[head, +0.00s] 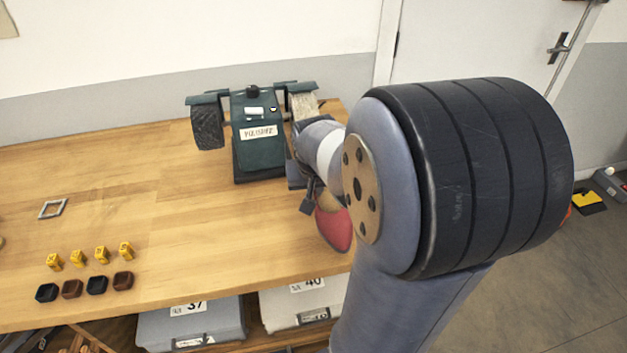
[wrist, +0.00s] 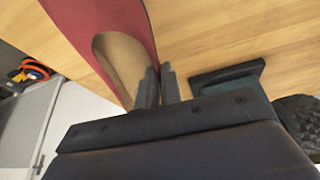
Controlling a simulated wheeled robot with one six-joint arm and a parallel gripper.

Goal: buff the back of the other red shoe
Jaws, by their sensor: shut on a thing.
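A red shoe (head: 338,228) hangs from my gripper (head: 310,193) over the right end of the bench, toe side down in the head view. In the wrist view my gripper (wrist: 156,88) is shut on the edge of the red shoe (wrist: 85,25) beside its tan opening. The dark green polisher (head: 258,150) stands at the back of the bench. It has a dark brush wheel (head: 208,127) on the left and a pale buffing wheel (head: 303,105) on the right. My arm hides part of the shoe. I see no second red shoe.
The wooden bench (head: 150,190) is clear left of the polisher. A grey square frame (head: 52,208), several yellow numbered markers (head: 78,257) and small dark pots (head: 72,289) are at the left. Lidded boxes (head: 190,326) sit below. A white door (head: 480,45) is behind.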

